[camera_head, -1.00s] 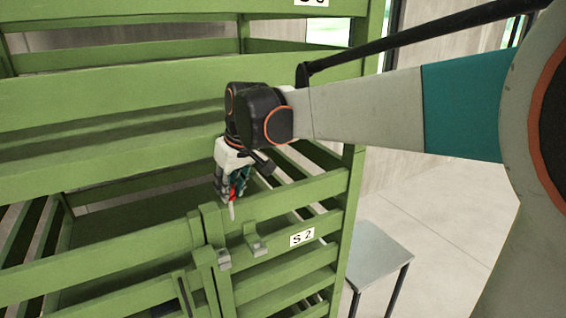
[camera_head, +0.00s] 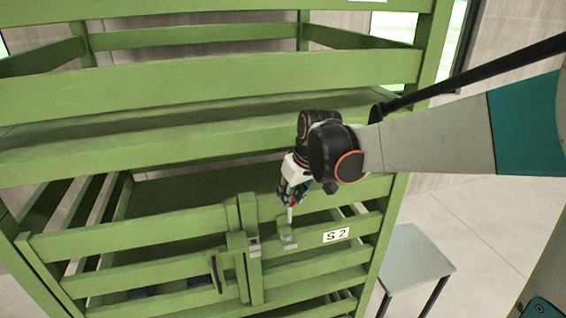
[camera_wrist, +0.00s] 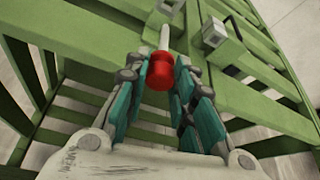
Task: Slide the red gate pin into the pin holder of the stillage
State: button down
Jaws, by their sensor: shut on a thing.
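My gripper (camera_head: 290,196) is shut on the red gate pin (camera_head: 292,212), at its red head. The pin's pale shaft points down in the head view. The shaft tip appears just above a small bracket (camera_head: 288,238) on the green stillage's front rail, which looks like the pin holder. I cannot tell whether tip and bracket touch. In the wrist view the red pin head (camera_wrist: 160,72) sits between the fingers, and the shaft extends away toward the green rails. Grey metal fittings (camera_wrist: 214,33) show beyond it; which one is the holder is unclear there.
The green stillage (camera_head: 200,90) fills most of the head view, with an upper tier over the gripper. Two upright gate posts (camera_head: 241,262) with a grey fitting stand left of the pin. An S2 label (camera_head: 336,235) is at right. A grey table (camera_head: 412,256) stands beside the stillage.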

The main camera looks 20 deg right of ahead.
aim_at(290, 212)
jog(key=shift+a+f+b, duration=0.1)
jog(key=shift+f+b, duration=2.2)
jog(key=shift+f, duration=0.6)
jog(key=shift+f+b, duration=3.65)
jog(key=shift+f, duration=0.4)
jog(key=c, duration=1.3)
grip_release()
jog(key=shift+r, duration=0.1)
jog(key=v, duration=1.2)
jog(key=shift+s, duration=0.2)
